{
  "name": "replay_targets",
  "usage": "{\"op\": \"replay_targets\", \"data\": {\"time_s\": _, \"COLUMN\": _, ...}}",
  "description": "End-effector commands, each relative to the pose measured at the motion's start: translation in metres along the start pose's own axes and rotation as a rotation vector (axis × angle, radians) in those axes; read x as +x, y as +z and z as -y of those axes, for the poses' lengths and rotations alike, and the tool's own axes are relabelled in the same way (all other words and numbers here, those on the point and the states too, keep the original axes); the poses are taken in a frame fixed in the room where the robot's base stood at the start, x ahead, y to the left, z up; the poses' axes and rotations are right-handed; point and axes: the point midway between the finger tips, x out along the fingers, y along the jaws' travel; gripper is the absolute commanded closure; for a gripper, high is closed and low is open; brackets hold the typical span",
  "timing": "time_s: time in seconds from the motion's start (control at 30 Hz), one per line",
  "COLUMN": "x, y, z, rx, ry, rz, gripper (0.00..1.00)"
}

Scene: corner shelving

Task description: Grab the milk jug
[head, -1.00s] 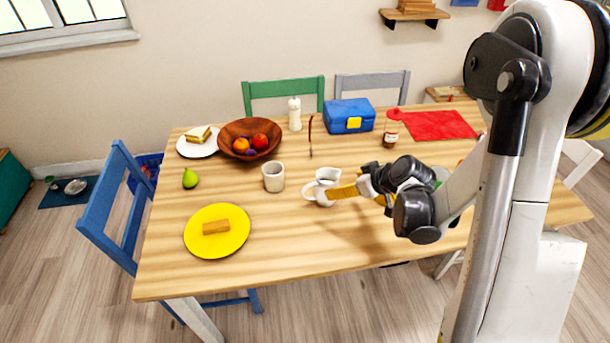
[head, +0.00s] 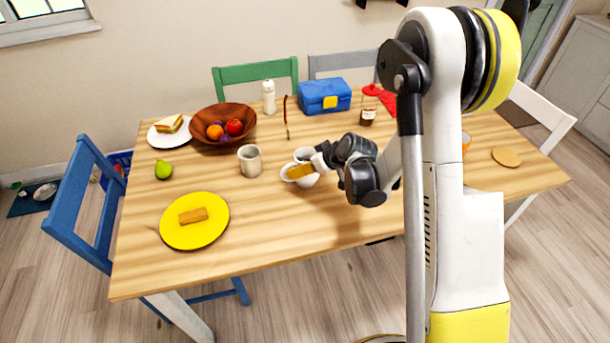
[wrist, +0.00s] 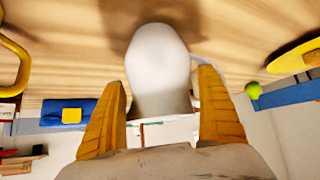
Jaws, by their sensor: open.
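The white milk jug (head: 303,155) stands on the wooden table, with its handle on the left. My gripper (head: 297,172) is at the jug, and a yellow finger covers part of its body in the head view. In the wrist view the jug (wrist: 158,65) lies between the two open yellow fingers of my gripper (wrist: 161,85). A thin pale curve, likely the handle, shows by the right finger. I cannot tell whether either finger touches the jug.
A grey-white mug (head: 250,160) stands left of the jug. A yellow plate (head: 178,237), a wooden fruit bowl (head: 205,138), a blue lunch box (head: 312,98) and a jar (head: 367,115) are around it. The table front (head: 270,235) is clear.

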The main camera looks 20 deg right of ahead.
Motion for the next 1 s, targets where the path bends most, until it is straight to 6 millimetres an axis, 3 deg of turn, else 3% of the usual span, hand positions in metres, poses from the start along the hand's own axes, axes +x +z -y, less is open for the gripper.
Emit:
{"op": "replay_targets", "data": {"time_s": 0.1, "x": -0.001, "y": -0.001, "z": 0.0, "rx": 0.0, "ry": 0.0, "rz": 0.0, "gripper": 0.14}}
{"op": "replay_targets", "data": {"time_s": 0.3, "x": -0.001, "y": -0.001, "z": 0.0, "rx": 0.0, "ry": 0.0, "rz": 0.0, "gripper": 0.69}}
{"op": "replay_targets", "data": {"time_s": 0.73, "x": -0.004, "y": -0.003, "z": 0.0, "rx": 0.0, "ry": 0.0, "rz": -0.001, "gripper": 0.69}}
{"op": "replay_targets", "data": {"time_s": 1.0, "x": -0.017, "y": -0.016, "z": 0.0, "rx": 0.0, "ry": 0.0, "rz": -0.001, "gripper": 0.69}}
